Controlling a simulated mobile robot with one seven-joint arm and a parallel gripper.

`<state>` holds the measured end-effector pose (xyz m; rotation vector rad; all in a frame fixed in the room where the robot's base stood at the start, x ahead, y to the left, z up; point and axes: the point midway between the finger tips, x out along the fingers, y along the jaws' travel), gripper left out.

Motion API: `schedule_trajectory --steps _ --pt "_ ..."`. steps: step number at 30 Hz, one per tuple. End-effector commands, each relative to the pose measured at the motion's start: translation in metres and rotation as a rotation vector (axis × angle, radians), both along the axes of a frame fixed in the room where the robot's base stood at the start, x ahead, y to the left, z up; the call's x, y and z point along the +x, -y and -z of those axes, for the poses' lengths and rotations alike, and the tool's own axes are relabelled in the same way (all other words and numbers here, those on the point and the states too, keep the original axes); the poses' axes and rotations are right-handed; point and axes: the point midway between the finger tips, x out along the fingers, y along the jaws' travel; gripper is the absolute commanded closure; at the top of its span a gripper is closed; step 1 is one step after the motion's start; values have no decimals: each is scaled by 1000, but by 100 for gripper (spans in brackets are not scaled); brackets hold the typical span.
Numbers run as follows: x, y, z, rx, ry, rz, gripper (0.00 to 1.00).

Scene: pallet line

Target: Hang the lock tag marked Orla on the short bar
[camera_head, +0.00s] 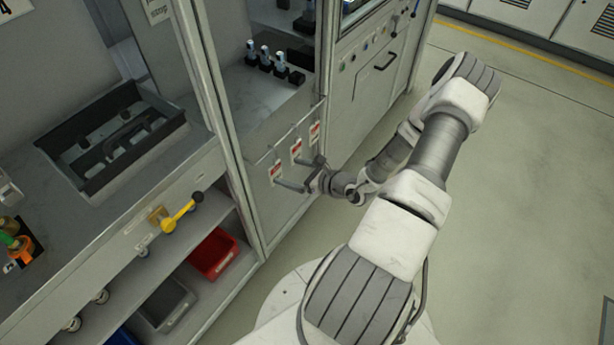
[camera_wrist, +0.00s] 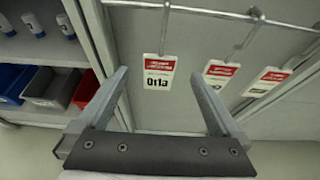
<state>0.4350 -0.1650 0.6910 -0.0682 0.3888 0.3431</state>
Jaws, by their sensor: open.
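The lock tag marked Orla (camera_wrist: 159,72) is white with a red top band. It hangs on the panel below a thin grey bar (camera_wrist: 164,28), leftmost of a row of tags; in the head view it is the tag (camera_head: 277,172) nearest the shelves. My gripper (camera_wrist: 159,88) is open and empty, with the tag showing between its fingers but apart from them. In the head view my gripper (camera_head: 312,176) is in front of the panel. I cannot tell which bar is the short one.
Two similar tags, a middle one (camera_wrist: 220,72) and a right one (camera_wrist: 267,82), hang close by on the right. A thin rail (camera_wrist: 205,11) crosses above. Shelves with a red bin (camera_head: 214,254) are at the left. Open floor (camera_head: 510,200) lies right.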

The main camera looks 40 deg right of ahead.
Motion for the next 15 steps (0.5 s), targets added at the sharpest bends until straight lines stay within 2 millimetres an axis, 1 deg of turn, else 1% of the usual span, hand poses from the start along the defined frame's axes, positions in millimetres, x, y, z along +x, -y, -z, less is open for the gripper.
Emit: schedule_trajectory --steps 1,3,9,15 --pt "9 -4 5 1 2 -3 0" --pt "21 -9 11 1 1 -3 0" --pt "49 -18 22 1 2 -1 0" --pt "62 -23 27 0 0 -1 0"
